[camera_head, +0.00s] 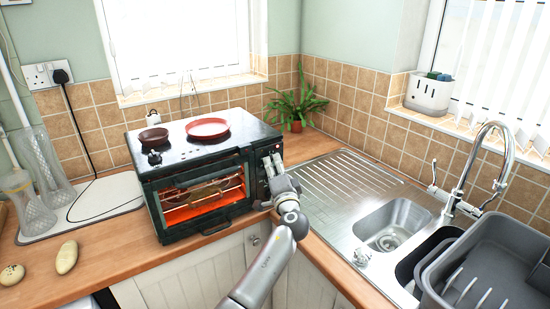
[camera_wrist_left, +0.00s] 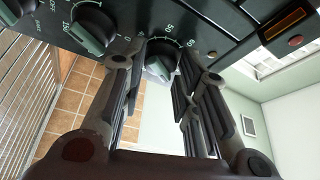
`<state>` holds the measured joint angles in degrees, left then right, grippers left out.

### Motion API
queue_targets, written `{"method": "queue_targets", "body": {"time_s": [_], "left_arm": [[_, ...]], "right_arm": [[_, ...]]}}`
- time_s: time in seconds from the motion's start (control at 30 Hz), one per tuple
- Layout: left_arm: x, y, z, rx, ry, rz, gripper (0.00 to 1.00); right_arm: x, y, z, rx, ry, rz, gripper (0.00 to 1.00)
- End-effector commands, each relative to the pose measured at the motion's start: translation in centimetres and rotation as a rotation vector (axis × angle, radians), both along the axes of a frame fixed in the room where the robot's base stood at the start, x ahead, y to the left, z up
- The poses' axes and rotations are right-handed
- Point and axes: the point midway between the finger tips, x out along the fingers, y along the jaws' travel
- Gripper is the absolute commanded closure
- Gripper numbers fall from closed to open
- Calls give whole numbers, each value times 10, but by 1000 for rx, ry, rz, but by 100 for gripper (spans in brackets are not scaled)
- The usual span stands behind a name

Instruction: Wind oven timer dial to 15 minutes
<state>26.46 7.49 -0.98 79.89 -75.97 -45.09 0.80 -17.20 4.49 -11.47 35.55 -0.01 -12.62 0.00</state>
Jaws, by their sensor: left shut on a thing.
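The oven (camera_head: 158,197) is a dark countertop box with a glass door and an orange glow inside. Its control panel is on the right of its front, mostly hidden by my left gripper (camera_head: 271,163) in the head view. In the left wrist view, the timer dial (camera_wrist_left: 160,62) is a dark round knob with a grey-green grip and white numbers around it, 50 among them. My left gripper (camera_wrist_left: 164,68) is shut on this dial, a finger on either side. The exact setting cannot be read. My right gripper is not in view.
Other similar knobs (camera_wrist_left: 92,28) sit beside the timer dial on the panel. A red plate (camera_head: 207,128) and a small brown dish (camera_head: 152,137) are on the oven top. The steel sink (camera_head: 393,222) and a grey dish rack (camera_head: 490,262) are at right. A potted plant (camera_head: 296,103) stands behind.

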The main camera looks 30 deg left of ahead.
Motion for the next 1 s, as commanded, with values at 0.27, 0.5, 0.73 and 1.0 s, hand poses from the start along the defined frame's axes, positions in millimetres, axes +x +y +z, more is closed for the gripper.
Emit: {"method": "queue_targets", "body": {"time_s": [0.27,0.5,0.73,1.0], "left_arm": [[-1,0,9,100,246,0,95],[-1,0,9,182,437,0,95],[0,0,8,240,572,0,95],[0,0,6,277,656,0,95]], "right_arm": [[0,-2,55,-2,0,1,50],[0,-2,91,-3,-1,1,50],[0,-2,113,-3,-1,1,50],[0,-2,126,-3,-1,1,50]]}}
